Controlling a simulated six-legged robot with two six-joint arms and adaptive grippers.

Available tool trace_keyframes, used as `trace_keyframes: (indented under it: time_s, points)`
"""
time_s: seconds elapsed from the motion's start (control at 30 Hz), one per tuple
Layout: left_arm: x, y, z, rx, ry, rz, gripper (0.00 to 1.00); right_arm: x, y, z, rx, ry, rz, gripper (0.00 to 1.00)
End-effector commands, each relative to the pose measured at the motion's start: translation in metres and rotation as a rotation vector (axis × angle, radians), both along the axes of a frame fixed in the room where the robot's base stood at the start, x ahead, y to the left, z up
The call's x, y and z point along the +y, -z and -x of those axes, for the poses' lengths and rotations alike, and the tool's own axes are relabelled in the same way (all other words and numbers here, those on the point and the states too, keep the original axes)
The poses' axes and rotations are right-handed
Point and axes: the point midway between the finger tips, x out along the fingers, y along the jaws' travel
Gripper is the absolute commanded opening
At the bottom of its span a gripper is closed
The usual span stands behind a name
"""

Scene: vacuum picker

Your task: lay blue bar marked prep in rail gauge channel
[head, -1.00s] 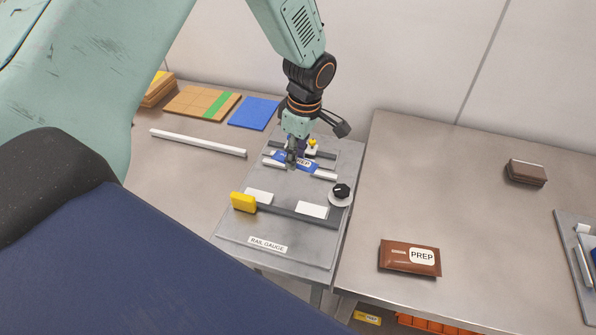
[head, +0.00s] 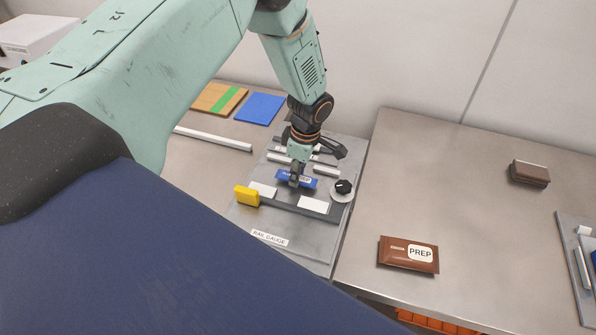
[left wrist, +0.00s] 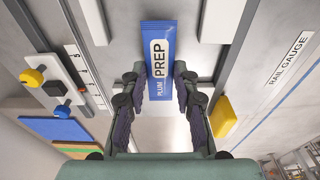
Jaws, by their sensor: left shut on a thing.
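The blue bar marked PREP (head: 309,183) is in my left gripper (head: 296,182). In the left wrist view, the blue bar (left wrist: 158,42) also reads PLUM, and the fingertips (left wrist: 160,76) close on its sides near one end. The rail gauge (head: 318,238) is a grey metal plate with its name label at the front. The bar is over it, between the back white strips (head: 327,171) and the front dark strip with white pads (head: 314,205). I cannot tell whether the bar touches the plate. My right gripper is not in view.
A yellow block (head: 246,196) and a black knob (head: 343,187) stand at opposite ends of the front strip. A brown PREP packet (head: 408,255) lies on the right table. A white rod (head: 214,139) and blue sheet (head: 259,108) lie behind left.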

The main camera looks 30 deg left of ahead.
Motion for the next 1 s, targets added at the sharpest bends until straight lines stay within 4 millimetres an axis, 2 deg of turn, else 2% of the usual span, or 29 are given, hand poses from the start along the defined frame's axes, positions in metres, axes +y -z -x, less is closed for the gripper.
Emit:
trace_keyframes:
  time_s: [0.27, 0.3, 0.53, 0.83, 1.0]
  points:
    - [0.0, 0.003, -0.002, -0.001, -0.001, 0.001, 0.0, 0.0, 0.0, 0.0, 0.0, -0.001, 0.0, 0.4]
    - [0.0, 0.003, -0.002, -0.001, -0.001, 0.001, 0.32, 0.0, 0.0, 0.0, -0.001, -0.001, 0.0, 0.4]
    - [0.0, 0.003, -0.002, -0.001, -0.001, 0.001, 0.52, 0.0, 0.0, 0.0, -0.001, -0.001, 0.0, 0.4]
    - [0.0, 0.002, -0.002, -0.001, -0.001, 0.001, 0.52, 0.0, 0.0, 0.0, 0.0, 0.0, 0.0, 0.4]
    - [-0.002, -0.016, -0.004, -0.005, 0.0, 0.001, 0.52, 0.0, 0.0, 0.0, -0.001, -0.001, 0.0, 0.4]
